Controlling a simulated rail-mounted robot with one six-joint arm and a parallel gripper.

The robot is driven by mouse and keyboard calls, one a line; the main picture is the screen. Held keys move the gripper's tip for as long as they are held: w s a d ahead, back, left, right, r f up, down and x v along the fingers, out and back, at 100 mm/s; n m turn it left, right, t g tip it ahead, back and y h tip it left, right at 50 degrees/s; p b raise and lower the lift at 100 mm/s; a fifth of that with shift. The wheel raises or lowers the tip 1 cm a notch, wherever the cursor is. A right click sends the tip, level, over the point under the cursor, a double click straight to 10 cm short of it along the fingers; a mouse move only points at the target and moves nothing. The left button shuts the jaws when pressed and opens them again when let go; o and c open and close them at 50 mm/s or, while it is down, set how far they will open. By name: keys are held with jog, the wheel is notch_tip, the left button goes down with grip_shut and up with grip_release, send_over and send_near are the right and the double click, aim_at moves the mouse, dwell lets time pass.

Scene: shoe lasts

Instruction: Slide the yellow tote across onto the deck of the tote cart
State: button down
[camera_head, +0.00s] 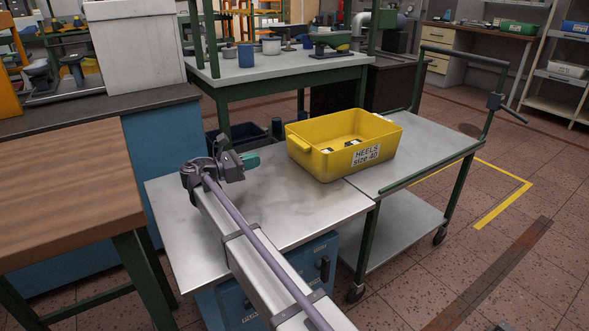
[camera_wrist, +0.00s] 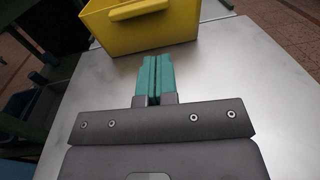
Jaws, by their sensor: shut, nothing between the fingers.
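The yellow tote (camera_head: 355,142), labelled "HEELS size 40", sits upright across the seam between the metal table (camera_head: 185,215) and the deck of the tote cart (camera_head: 425,143). Several small dark and white items show inside it. A handle lip sticks out on its left end. My gripper (camera_head: 251,160) is over the metal table, left of the tote and apart from it. Its green fingers are shut and empty. In the wrist view the fingers (camera_wrist: 153,80) point at the tote's handled end (camera_wrist: 140,25), with bare metal in between.
A wooden bench (camera_head: 65,185) stands left of the metal table. The deck right of the tote is clear.

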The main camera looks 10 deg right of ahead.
aim_at(302, 148)
jog(key=x, duration=1.4)
jog(key=shift+r, duration=0.15)
jog(key=shift+w, duration=0.1)
